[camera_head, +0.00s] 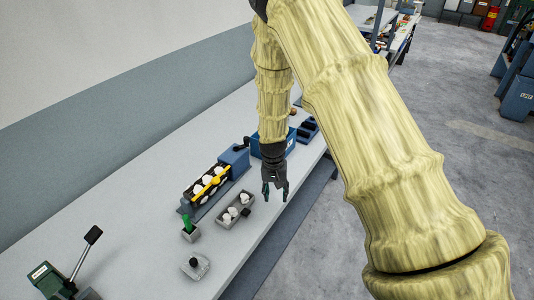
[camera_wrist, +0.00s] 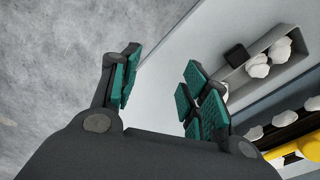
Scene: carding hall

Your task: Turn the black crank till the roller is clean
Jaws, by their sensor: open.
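A small machine with a dark roller (camera_head: 200,190) carrying white tufts stands on the bench. A yellow bar (camera_head: 211,186) runs along the roller, and a blue housing (camera_head: 234,160) is at its far end. A small black part (camera_head: 246,141) shows at the top of that housing; I cannot tell for sure that it is the crank. My gripper (camera_head: 275,190) is open and empty, pointing down right of the machine, near the bench's front edge. In the wrist view the yellow bar (camera_wrist: 300,150) and tufts lie at the lower right, apart from my fingers (camera_wrist: 160,90).
A blue bin (camera_head: 288,143) stands behind my gripper.

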